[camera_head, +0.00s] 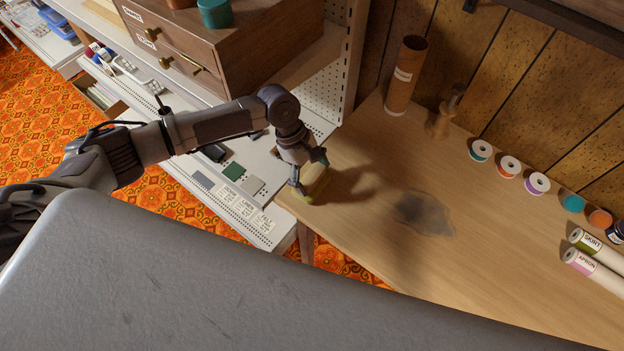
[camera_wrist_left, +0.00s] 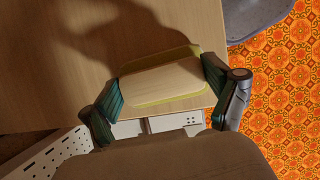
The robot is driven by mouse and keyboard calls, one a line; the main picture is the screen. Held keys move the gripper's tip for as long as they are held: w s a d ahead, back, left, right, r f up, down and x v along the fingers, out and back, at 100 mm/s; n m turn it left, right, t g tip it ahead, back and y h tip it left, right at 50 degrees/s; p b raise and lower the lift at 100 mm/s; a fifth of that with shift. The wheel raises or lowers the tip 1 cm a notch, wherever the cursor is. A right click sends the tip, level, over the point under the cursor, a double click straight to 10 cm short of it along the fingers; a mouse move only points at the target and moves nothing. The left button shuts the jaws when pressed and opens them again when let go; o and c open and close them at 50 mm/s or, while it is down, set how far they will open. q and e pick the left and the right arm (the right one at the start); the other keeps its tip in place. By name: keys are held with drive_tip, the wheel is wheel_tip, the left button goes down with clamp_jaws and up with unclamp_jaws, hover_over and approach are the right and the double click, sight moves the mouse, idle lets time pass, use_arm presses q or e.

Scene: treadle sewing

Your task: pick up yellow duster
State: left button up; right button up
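The yellow duster (camera_head: 317,187) is at the left end of the wooden table (camera_head: 480,270), near its corner. In the left wrist view the duster (camera_wrist_left: 160,82) shows a pale wood-coloured top and a yellow-green rim. My left gripper (camera_head: 311,180) is over it, pointing down. In the wrist view the fingers of the left gripper (camera_wrist_left: 160,78) are spread wide, one at each end of the duster. They look close to or touching its ends; I cannot tell whether they grip it. The fingers partly hide the duster in the head view. My right gripper is not in view.
A dark smudge (camera_head: 425,212) marks the table. A cardboard tube (camera_head: 405,75), thread spools (camera_head: 537,184) and paper rolls (camera_head: 596,273) stand or lie along the back and right. A white shelf (camera_head: 270,205) and a wooden drawer box (camera_head: 240,55) are left. The table's middle is clear.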

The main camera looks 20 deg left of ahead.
sight(314, 176)
use_arm(q)
drive_tip(key=shift+r, duration=0.1)
drive_tip(key=shift+c, duration=0.3)
drive_tip(key=shift+r, duration=0.25)
drive_tip(key=r, duration=0.3)
drive_tip(key=shift+s+d+r, duration=0.1)
drive_tip(key=shift+d+r, duration=0.2)
drive_tip(key=shift+r, duration=0.1)
drive_tip(key=s+d+r, duration=0.4)
drive_tip(key=d+r, duration=0.2)
drive_tip(key=d, duration=0.4)
drive_tip(key=shift+d+r+b, duration=0.15)
drive_tip(key=shift+r+b, duration=0.1)
drive_tip(key=shift+b, duration=0.05)
